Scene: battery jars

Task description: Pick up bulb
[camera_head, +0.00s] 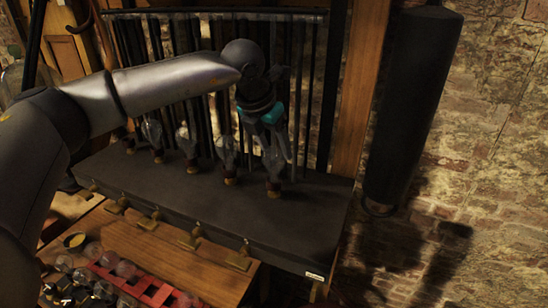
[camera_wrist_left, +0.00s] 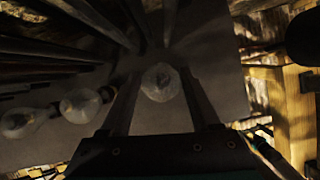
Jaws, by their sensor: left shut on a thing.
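Several clear glass bulbs stand in a row along a dark box (camera_head: 190,215), each on a small brass-coloured base. The rightmost bulb (camera_head: 272,163) is below my left gripper (camera_head: 277,148), which reaches down over it from above. In the left wrist view this bulb (camera_wrist_left: 160,82) sits between the two fingers, which are shut on it. Its base (camera_head: 273,189) appears to be at the box top; I cannot tell whether it is lifted at all. Another bulb (camera_head: 227,153) stands just to its left. My right gripper is not in view.
Dark vertical rods (camera_head: 310,100) stand close behind the bulbs. Brass fittings (camera_head: 190,238) line the box's front. A red rack (camera_head: 150,290) and round glass items lie at lower left. A dark cylinder (camera_head: 412,105) hangs by the brick wall at right.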

